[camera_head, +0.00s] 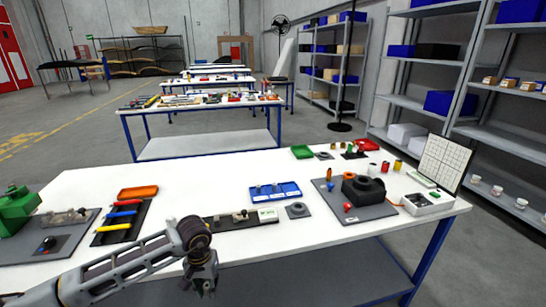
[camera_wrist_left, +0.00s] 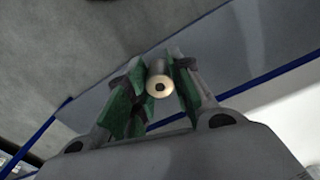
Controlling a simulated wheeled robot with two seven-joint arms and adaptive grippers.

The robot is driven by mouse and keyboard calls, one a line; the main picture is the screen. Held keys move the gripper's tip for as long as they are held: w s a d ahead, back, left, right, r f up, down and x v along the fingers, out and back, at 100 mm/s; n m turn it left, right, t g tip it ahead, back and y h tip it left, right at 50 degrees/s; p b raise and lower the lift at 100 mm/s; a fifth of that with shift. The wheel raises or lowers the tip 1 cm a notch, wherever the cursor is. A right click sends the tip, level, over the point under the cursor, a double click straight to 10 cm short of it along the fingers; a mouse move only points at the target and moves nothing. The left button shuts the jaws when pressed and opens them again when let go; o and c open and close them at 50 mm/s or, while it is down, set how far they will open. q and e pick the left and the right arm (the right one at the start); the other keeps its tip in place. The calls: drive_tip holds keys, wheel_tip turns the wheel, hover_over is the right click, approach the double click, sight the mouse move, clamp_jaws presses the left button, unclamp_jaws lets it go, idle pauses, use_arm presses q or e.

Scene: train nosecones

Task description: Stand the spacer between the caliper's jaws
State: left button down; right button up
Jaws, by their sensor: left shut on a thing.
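My left gripper (camera_head: 204,286) hangs in front of the table's near edge in the head view, its fingers small and dark there. In the left wrist view its green-padded fingers (camera_wrist_left: 155,95) are shut on the spacer (camera_wrist_left: 160,84), a short grey cylinder with a brass-coloured end face and a dark hole, pointing at the camera. Floor and a blue table frame show behind it. A low dark fixture with small grey upright parts and a white block, perhaps the caliper (camera_head: 240,217), lies near the table's front edge, right of and beyond the gripper. Its jaw gap is too small to make out. My right gripper is not in view.
A blue tray (camera_head: 275,191) with several small grey pieces lies behind the fixture. A grey square plate (camera_head: 298,210) is at its right, then a dark board (camera_head: 345,212) with a black block.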

use_arm(q)
drive_tip(key=shift+a+r+p, duration=0.2)
drive_tip(key=shift+a, duration=0.35)
drive_tip(key=shift+a+r+p, duration=0.15)
drive_tip(key=shift+a+p, duration=0.05)
drive_tip(key=shift+a, duration=0.3)
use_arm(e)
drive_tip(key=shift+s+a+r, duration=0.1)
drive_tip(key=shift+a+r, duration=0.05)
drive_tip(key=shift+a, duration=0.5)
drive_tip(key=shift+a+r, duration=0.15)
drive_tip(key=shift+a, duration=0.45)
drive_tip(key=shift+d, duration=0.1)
